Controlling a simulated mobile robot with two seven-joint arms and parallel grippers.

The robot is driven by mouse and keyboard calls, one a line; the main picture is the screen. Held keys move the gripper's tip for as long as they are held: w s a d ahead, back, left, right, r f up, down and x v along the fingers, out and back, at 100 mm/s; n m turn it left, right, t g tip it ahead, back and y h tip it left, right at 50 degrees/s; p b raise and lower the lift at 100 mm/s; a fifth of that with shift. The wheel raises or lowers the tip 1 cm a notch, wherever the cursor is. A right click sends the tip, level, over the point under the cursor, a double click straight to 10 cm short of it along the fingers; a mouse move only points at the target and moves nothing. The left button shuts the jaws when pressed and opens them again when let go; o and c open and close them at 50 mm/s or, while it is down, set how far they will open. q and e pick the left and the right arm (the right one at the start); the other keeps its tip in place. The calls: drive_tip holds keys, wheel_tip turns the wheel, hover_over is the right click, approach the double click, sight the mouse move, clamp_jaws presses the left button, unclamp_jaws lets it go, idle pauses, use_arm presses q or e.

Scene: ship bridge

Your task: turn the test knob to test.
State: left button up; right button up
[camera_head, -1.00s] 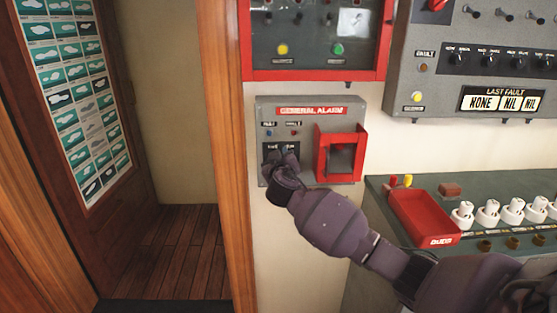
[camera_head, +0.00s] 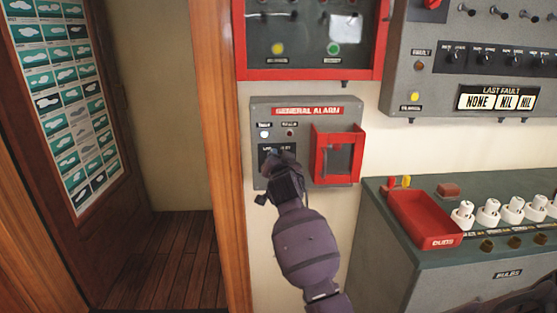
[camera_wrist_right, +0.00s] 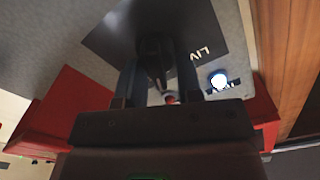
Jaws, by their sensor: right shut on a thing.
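The test knob (camera_wrist_right: 153,52) is a dark knob on a black plate (camera_wrist_right: 205,35) in the wrist view. The plate is on the grey GENERAL ALARM panel (camera_head: 300,104), at its lower left. My right gripper (camera_head: 279,158) is at the plate, with its fingers (camera_wrist_right: 158,80) on either side of the knob and shut on it. The gripper hides most of the knob and plate in the head view. In the wrist view, letters reading "LIV" show on the plate. A small lamp (camera_head: 264,134) above the plate glows white. My left gripper is not in view.
A red guard frame (camera_head: 350,128) sticks out just right of the knob. A red-framed panel (camera_head: 310,76) is above. A red tray (camera_head: 425,222) and several white bulbs stand on the bench at right. A wooden door post (camera_head: 229,150) is at left.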

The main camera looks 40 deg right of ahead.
drive_tip(key=shift+s+d+m, duration=0.1)
drive_tip(key=shift+m, duration=1)
drive_tip(key=o, duration=0.9)
drive_tip(key=shift+o, duration=0.2)
drive_tip(key=shift+s, duration=0.1)
